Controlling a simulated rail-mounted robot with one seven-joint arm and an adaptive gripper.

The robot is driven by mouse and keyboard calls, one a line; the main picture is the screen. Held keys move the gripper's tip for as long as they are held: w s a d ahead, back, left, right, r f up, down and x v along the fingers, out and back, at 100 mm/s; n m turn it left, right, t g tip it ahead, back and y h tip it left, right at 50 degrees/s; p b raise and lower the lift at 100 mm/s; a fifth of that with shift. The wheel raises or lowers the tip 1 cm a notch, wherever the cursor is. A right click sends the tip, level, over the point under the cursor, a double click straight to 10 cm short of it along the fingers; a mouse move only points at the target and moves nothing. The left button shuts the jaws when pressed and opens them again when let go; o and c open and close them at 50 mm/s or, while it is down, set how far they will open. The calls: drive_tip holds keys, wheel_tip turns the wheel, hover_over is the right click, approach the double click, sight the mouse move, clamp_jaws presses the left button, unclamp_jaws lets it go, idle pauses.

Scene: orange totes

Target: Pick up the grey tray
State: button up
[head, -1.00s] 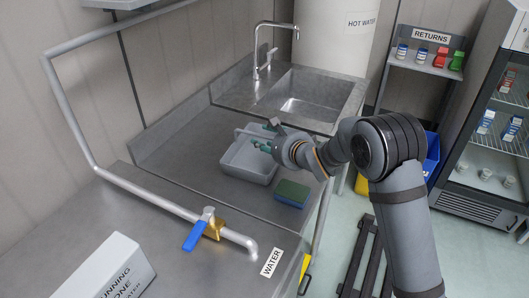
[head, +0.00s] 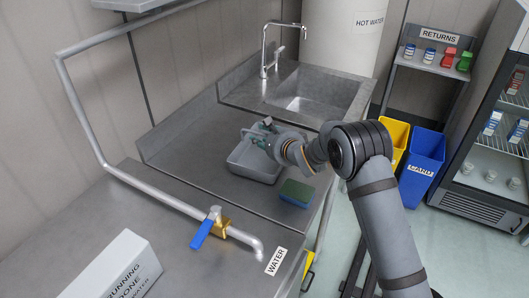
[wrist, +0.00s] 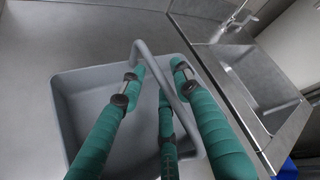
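The grey tray (head: 246,158) is a shallow open box with an arched handle, resting on the metal counter left of the sink. In the wrist view the tray (wrist: 75,118) fills the middle, and its grey handle (wrist: 157,68) arches up between my green fingers. My gripper (head: 256,139) is over the tray at the handle. In the wrist view the fingers of my gripper (wrist: 158,76) are spread, on both sides of the handle. Whether any finger touches it I cannot tell. The handle's far lower end is partly hidden by the fingers.
A green and blue sponge (head: 296,193) lies right of the tray near the counter edge. The sink (head: 311,92) with its tap (head: 264,52) is behind. A pipe with a blue-handled valve (head: 203,232) runs in front. Yellow (head: 395,135) and blue (head: 422,163) bins stand right.

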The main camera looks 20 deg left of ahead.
drive_tip(key=c, duration=0.6)
clamp_jaws()
